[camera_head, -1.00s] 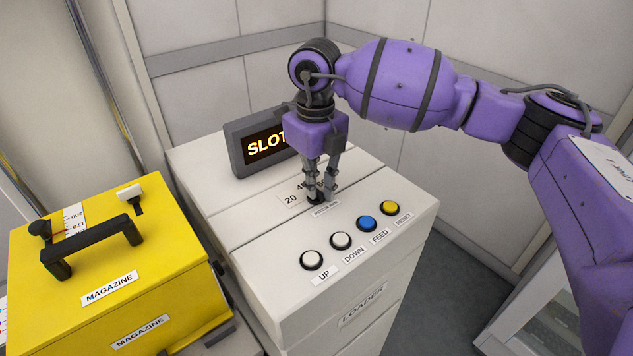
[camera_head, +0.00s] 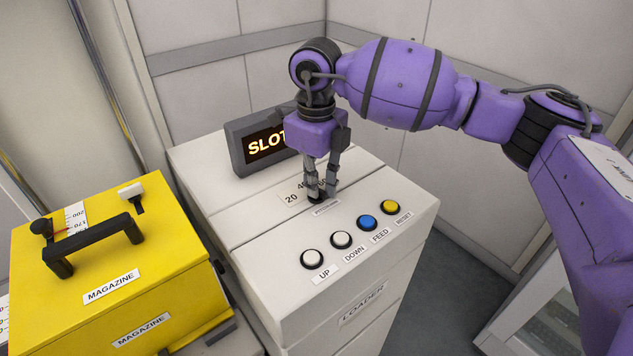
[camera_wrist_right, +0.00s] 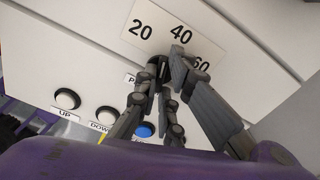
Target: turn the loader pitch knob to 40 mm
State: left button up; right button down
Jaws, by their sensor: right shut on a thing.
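The white loader (camera_head: 245,225) stands in the middle of the head view. My right gripper (camera_head: 321,197) points down at its top and is shut on the dark pitch knob (camera_head: 319,201), which the fingers mostly cover. In the right wrist view the gripper (camera_wrist_right: 166,68) closes around the knob just below the scale label (camera_wrist_right: 165,38), marked 20, 40 and 60. The knob's pointer is hidden, so its setting cannot be read. In the head view the 60 is hidden behind the fingers. My left gripper is not in view.
White UP (camera_head: 312,259) and DOWN (camera_head: 341,240) buttons, a blue FEED button (camera_head: 367,223) and a yellow RESET button (camera_head: 390,208) line the loader's front. A display (camera_head: 262,145) reading "SLOT" stands behind. A yellow magazine (camera_head: 180,265) with a black handle is at left.

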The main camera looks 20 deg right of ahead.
jog(key=c, duration=1.9)
grip_release()
jog(key=shift+a+r, duration=0.1)
notch_tip(320, 180, up, 12)
